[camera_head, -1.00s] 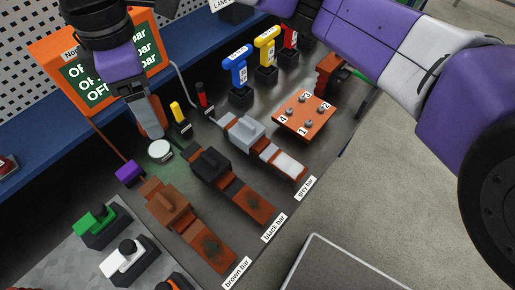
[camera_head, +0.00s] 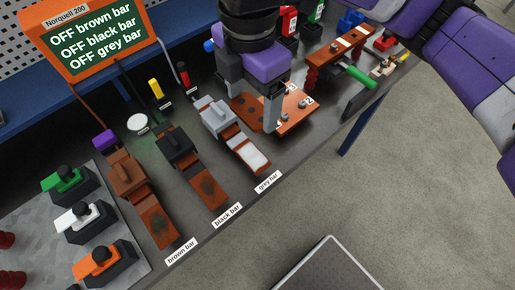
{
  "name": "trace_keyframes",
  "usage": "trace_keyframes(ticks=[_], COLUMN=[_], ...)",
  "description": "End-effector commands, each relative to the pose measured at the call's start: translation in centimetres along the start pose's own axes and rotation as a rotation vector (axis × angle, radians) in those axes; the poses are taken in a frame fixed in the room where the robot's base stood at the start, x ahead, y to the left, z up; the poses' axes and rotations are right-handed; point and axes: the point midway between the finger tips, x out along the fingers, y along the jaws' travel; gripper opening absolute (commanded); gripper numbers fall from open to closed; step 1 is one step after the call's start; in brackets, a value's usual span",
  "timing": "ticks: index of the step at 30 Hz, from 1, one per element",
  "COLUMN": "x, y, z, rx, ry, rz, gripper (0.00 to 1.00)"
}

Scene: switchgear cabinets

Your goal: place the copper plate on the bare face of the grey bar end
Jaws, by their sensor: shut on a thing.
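My gripper (camera_head: 256,104) points down at the middle of the bench, above the back end of the grey bar row. It is shut on the copper plate (camera_head: 247,108), a flat orange-brown piece with several dark round spots. One grey finger hides part of the plate. The grey bar end (camera_head: 254,159) lies in front and slightly left, with a pale whitish face on top. Nothing covers that face, and the plate is apart from it. The grey bar's block (camera_head: 217,118) sits just left of the plate.
An orange board (camera_head: 313,105) with numbered posts lies behind and right of my gripper, partly hidden. The screen (camera_head: 92,45) reads OFF for all bars. A green-handled tool (camera_head: 361,77) lies at right.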

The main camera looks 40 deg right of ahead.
Motion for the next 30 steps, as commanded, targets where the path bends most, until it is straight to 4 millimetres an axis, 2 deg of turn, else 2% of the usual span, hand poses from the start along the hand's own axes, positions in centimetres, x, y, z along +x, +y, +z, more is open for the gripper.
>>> trace_keyframes(ticks=[3,13,18,23,30], x=[3.1,10.6,12.7,13.5,16.5], y=[-0.1,0.0,0.0,0.1,0.0], z=[0.0,0.0,0.0,0.0,0.0], rx=[0.002,0.004,0.004,0.003,0.004], ry=[0.002,0.001,0.000,0.001,0.000], rz=[-0.005,-0.003,-0.001,0.000,-0.002], gripper=[0.17,0.17,0.17,0.17,0.17])
